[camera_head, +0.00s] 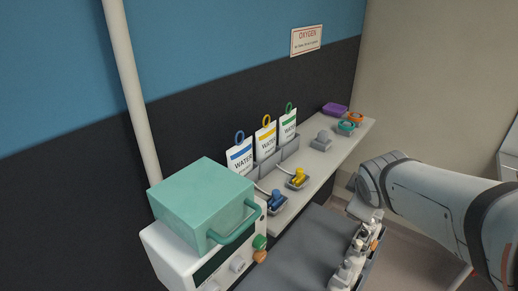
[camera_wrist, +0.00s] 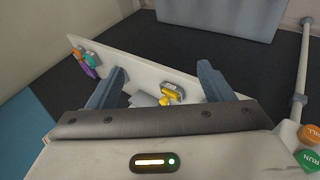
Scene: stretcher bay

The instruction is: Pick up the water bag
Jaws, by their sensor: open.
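Three white water bags stand in a row at the wall side of the shelf in the head view. One has a blue band and ring (camera_head: 240,160), one yellow (camera_head: 265,140) and one green (camera_head: 288,125). Their lower parts sit behind grey holders. My gripper (camera_wrist: 160,82) is open in the wrist view, its two blue-grey fingers apart over the shelf, with nothing held between them. A yellow fitting (camera_wrist: 171,93) shows beyond the fingers. No water bag can be made out in the wrist view. In the head view my arm comes in from the right, apart from the bags.
The shelf (camera_head: 325,160) carries blue (camera_head: 277,200) and yellow (camera_head: 298,176) fittings, a purple tray (camera_head: 334,109) and an orange ring (camera_head: 356,117). A teal case (camera_head: 200,195) on a white device (camera_head: 180,262) stands at front left. A pale pole (camera_head: 130,85) rises behind it.

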